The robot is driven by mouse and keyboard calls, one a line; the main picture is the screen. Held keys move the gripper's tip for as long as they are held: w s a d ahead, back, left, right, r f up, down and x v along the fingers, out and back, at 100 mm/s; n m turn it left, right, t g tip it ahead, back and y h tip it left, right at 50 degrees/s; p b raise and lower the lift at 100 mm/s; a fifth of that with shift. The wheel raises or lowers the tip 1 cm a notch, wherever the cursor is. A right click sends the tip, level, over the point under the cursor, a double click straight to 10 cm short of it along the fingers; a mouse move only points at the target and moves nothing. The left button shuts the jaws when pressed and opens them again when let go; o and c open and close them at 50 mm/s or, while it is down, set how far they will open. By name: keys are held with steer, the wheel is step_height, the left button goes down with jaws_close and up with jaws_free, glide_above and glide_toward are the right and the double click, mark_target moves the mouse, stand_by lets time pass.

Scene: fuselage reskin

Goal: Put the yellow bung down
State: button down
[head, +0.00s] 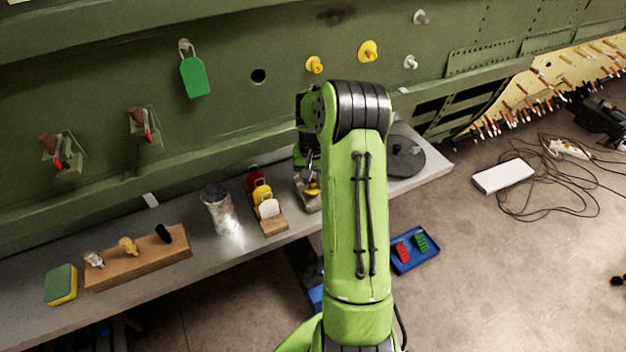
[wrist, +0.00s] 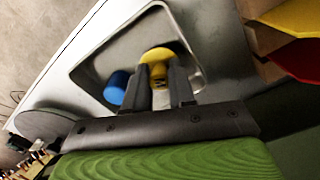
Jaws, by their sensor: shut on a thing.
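My gripper (wrist: 158,92) points down at a shallow metal tray (wrist: 90,72) on the bench and is shut on the yellow bung (wrist: 157,56). The bung's round yellow head shows between and beyond the fingertips, over the tray. I cannot tell whether it touches the tray floor. A blue bung (wrist: 117,87) lies in the tray beside the fingers. In the head view the held yellow bung (head: 312,189) shows small under my gripper (head: 311,175), and my arm hides part of the tray (head: 303,202).
Left of the tray on the bench are a wooden rack with coloured tags (head: 269,221), a metal can (head: 219,208) and a wooden block (head: 140,262) with plugs. A grey disc (head: 404,158) lies to the right. The green fuselage panel (head: 230,130) rises behind, with yellow bungs (head: 368,51) in it.

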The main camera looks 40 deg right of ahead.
mark_target(312, 181)
steer(key=c, duration=0.9)
jaws_free()
steer(key=shift+f, duration=0.1)
steer(key=shift+c, duration=0.2)
steer(key=a+r+n+p, duration=0.1)
steer(key=a+r, duration=0.2)
steer(key=r, duration=0.6)
steer(key=a+r, duration=0.2)
steer(key=r, duration=0.6)
steer(key=s+a+r+n+t+h, duration=0.1)
steer(key=s+a+r, duration=0.15)
steer(key=a, duration=0.25)
steer(key=s+a+r+n+t, duration=0.1)
steer(key=s+a+r+n, duration=0.1)
steer(key=a+r, duration=0.15)
steer(key=s+a+f+n+t+y, duration=0.1)
steer(key=s+a+n+t, duration=0.2)
steer(key=s+a, duration=0.9)
steer(key=s+n, duration=0.1)
steer(key=s, duration=0.2)
steer(key=shift+s+a+t, duration=0.3)
steer(key=shift+a, duration=0.1)
